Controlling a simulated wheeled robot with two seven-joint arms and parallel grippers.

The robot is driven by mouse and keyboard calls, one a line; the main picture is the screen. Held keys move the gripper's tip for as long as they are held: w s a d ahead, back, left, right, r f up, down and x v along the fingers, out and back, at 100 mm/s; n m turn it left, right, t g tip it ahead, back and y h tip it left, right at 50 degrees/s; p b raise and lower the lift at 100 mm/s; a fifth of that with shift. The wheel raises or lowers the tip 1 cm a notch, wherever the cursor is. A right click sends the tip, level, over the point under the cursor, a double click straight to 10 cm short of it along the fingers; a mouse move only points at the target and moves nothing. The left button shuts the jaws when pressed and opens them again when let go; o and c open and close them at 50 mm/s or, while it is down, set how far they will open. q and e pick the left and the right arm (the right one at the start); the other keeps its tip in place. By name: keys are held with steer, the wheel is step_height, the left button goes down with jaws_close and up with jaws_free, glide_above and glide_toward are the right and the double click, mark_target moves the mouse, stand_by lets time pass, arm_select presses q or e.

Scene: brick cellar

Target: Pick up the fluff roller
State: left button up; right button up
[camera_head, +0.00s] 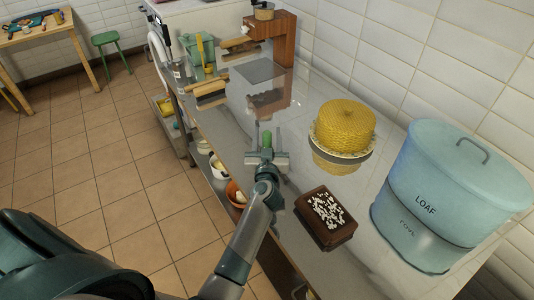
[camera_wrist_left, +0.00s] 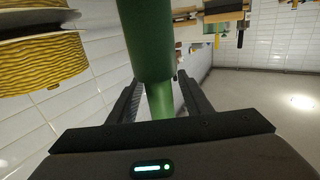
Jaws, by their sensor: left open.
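A green, roller-shaped thing (camera_head: 267,138), which I take to be the fluff roller, is at the steel counter (camera_head: 345,205), just beyond my left gripper (camera_head: 266,160). In the left wrist view it shows as a thick dark green cylinder (camera_wrist_left: 146,40) with a thinner, lighter green part (camera_wrist_left: 160,98). That thinner part lies between the two fingers of my open left gripper (camera_wrist_left: 159,95). I cannot tell whether either finger touches it. My right gripper is not in view.
A yellow woven cake-like thing (camera_head: 345,125) is to the right of the gripper. A brown box with white bits (camera_head: 326,212) lies nearer, and a blue loaf bin (camera_head: 440,200) stands at right. A wooden stand (camera_head: 272,38) is at the back. Tiled wall borders the counter.

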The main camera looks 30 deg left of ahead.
arm_select(q)
steer(key=shift+w+f, duration=0.1)
steer(key=shift+c, duration=0.7)
steer(key=c, duration=0.9)
steer(key=shift+a, duration=0.1)
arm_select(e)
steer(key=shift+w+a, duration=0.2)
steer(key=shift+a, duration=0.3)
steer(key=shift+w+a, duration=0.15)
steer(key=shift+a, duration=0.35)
